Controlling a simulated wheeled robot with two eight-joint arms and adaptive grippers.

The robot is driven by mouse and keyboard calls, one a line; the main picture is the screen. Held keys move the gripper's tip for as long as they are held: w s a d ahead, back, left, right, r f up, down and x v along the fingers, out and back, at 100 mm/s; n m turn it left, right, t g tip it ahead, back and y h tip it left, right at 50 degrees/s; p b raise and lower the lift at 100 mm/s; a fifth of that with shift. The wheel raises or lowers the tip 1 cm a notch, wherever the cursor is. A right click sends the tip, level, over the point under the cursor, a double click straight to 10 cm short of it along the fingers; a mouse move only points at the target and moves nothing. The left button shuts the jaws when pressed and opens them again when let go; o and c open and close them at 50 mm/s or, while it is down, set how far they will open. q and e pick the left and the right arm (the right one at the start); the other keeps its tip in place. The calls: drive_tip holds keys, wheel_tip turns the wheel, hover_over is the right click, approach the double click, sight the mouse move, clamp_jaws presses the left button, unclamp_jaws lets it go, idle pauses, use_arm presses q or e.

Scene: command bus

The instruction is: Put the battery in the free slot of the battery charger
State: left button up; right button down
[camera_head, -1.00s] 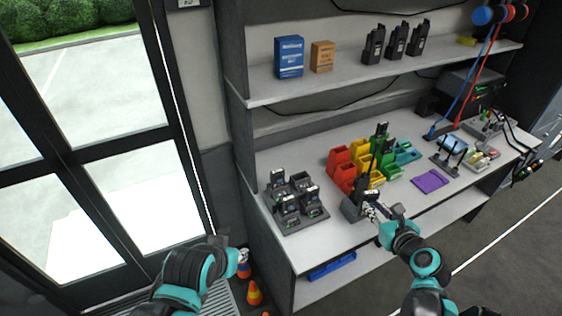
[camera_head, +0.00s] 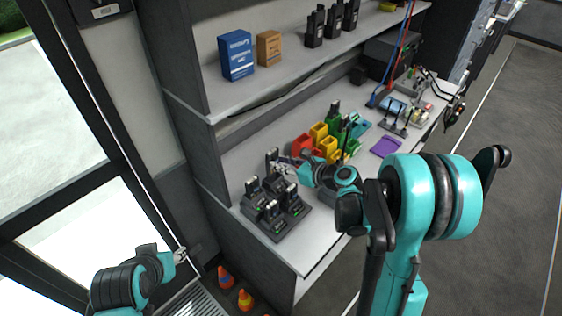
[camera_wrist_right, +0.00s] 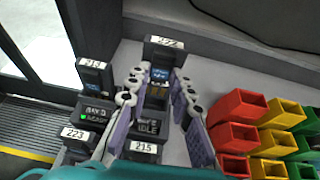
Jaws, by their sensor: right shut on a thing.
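The battery charger (camera_head: 283,226) is a dark block near the left end of the bench, with several bays. Batteries labelled 213 (camera_wrist_right: 95,76), 223 (camera_wrist_right: 78,135) and 215 (camera_wrist_right: 143,150) stand in its bays. My right gripper (camera_wrist_right: 160,76) is shut on a dark battery (camera_wrist_right: 163,52) labelled 222, with a finger on each side. In the head view the held battery (camera_head: 272,158) is upright by the charger's back right bay, seemingly above it. The gripper hides that bay, so contact cannot be told. My left gripper (camera_head: 181,255) is empty, low at the left, away from the bench.
Red, yellow and green bins (camera_head: 318,140) stand right of the charger, close to my right gripper. A shelf (camera_head: 270,75) with boxes and radios hangs above. A purple mat (camera_head: 386,146) lies farther right. Orange cones (camera_head: 245,299) stand on the floor.

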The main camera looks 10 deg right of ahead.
sight(274, 173)
drive_tip(key=shift+f+b, duration=1.4)
drive_tip(key=shift+f, duration=0.7)
drive_tip(key=shift+f+b, duration=0.7)
drive_tip(key=shift+b, duration=0.05)
drive_tip(key=shift+f, duration=0.2)
drive_tip(key=c, duration=1.3)
unclamp_jaws()
drive_tip(key=shift+o, duration=0.2)
drive_tip(key=v, duration=1.2)
